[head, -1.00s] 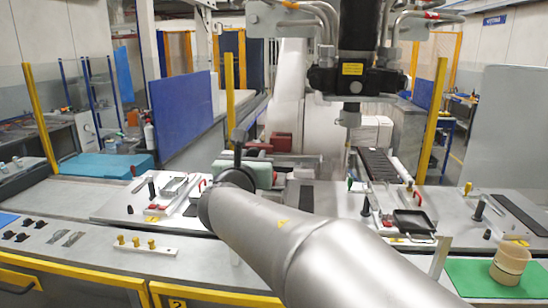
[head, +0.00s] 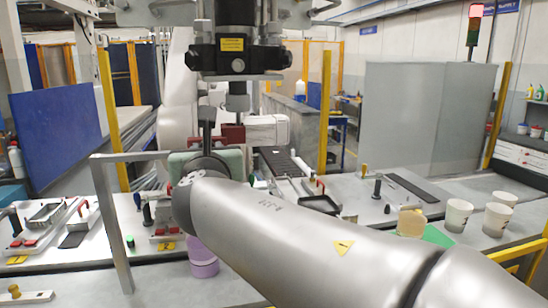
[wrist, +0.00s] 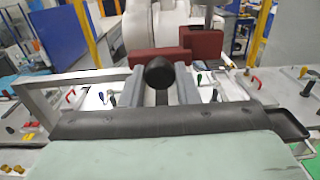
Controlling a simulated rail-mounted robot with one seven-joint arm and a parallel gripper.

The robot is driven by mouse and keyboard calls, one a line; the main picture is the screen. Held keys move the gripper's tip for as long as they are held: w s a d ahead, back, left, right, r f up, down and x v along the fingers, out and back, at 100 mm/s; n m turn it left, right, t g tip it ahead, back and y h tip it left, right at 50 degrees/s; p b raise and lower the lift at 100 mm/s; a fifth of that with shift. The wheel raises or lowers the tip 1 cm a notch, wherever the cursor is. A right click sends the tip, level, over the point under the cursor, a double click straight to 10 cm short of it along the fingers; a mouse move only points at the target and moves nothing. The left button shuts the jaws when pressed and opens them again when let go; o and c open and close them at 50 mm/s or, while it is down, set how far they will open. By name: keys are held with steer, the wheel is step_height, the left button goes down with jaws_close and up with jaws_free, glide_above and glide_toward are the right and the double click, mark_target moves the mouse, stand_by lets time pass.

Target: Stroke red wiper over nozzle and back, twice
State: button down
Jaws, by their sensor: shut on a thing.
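In the wrist view my gripper (wrist: 162,90) has its two grey fingers on either side of a black round knob (wrist: 160,72). A red block, apparently the red wiper (wrist: 152,56), shows just beyond the knob. I take the knob as its handle; their joint is hidden. In the head view the red wiper (head: 232,134) shows behind my pale green gripper body, and my arm hides the fingertips. The nozzle (head: 238,102) hangs below a black machine head with a yellow label, above the red part in the picture. Whether they touch is unclear.
A second red block (wrist: 203,46) stands right of the knob. A grey metal frame (head: 110,220) rises left of my arm. A purple cup (head: 203,260) is below it. A black tray (head: 320,204), tan pot (head: 411,222) and white cups (head: 458,214) stand to the right.

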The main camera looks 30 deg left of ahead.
steer(key=shift+w+d, duration=0.25)
steer(key=shift+w, duration=0.05)
steer(key=c, duration=1.1)
jaws_free()
steer(key=shift+d, duration=0.1)
steer(key=b+v, duration=0.1)
steer(key=v, duration=1.6)
steer(key=shift+b, duration=0.4)
steer(key=shift+s+d, duration=0.15)
